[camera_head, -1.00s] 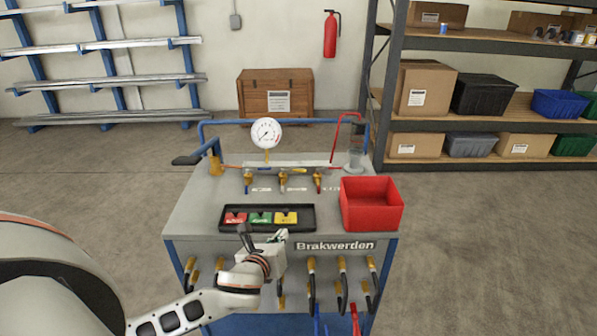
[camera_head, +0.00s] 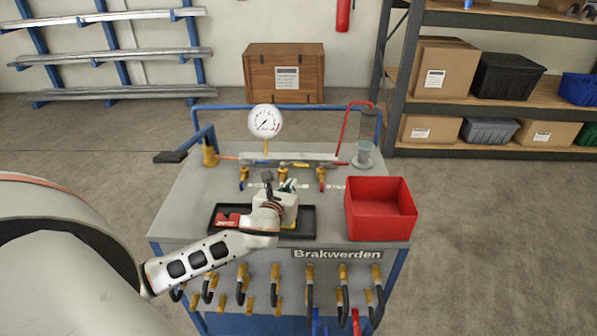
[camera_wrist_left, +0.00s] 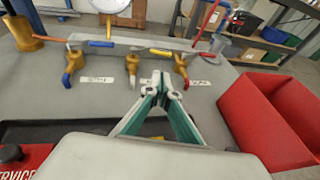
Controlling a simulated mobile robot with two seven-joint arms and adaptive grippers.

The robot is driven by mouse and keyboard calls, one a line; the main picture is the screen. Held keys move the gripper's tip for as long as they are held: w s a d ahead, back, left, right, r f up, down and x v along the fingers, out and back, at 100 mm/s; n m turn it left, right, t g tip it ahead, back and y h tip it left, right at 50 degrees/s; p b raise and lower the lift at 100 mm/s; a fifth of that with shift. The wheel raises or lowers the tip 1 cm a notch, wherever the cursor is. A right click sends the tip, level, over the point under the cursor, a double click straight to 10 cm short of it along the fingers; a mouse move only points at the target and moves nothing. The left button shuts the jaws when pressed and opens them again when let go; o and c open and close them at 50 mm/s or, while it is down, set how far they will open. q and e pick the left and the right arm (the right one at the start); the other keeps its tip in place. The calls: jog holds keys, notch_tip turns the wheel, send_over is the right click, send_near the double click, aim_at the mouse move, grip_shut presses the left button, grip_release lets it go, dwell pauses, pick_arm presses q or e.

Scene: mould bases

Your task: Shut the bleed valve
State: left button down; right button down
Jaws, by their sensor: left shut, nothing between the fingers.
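On the trolley top stands a pale manifold bar (camera_head: 283,157) with a left valve (camera_head: 244,174), a middle valve (camera_head: 284,172) and a right valve (camera_head: 321,176), all brass. Blue, yellow and red levers lie roughly along the bar; the yellow lever (camera_wrist_left: 160,52) and left valve's blue lower end (camera_wrist_left: 67,81) show in the left wrist view. The labels are too small to tell which valve is the bleed valve. My left gripper (camera_wrist_left: 161,82) is shut and empty, above the trolley top, in front of the middle and right valves and apart from them. My right gripper is not in view.
A white pressure gauge (camera_head: 265,121) rises behind the bar. A clear cup (camera_head: 364,155) and red hose (camera_head: 350,119) stand right. A red bin (camera_head: 381,208) is at the front right. A black tray (camera_head: 304,222) with coloured tags lies under my left gripper, partly hidden.

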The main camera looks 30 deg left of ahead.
aim_at(300, 165)
pick_arm(q)
jog(key=x, duration=0.7)
jog(key=shift+w+a+r, duration=0.1)
jog(key=shift+w+r, duration=0.15)
jog(key=shift+w, duration=0.1)
jog(key=shift+w+a, duration=0.2)
jog(key=shift+w, duration=0.45)
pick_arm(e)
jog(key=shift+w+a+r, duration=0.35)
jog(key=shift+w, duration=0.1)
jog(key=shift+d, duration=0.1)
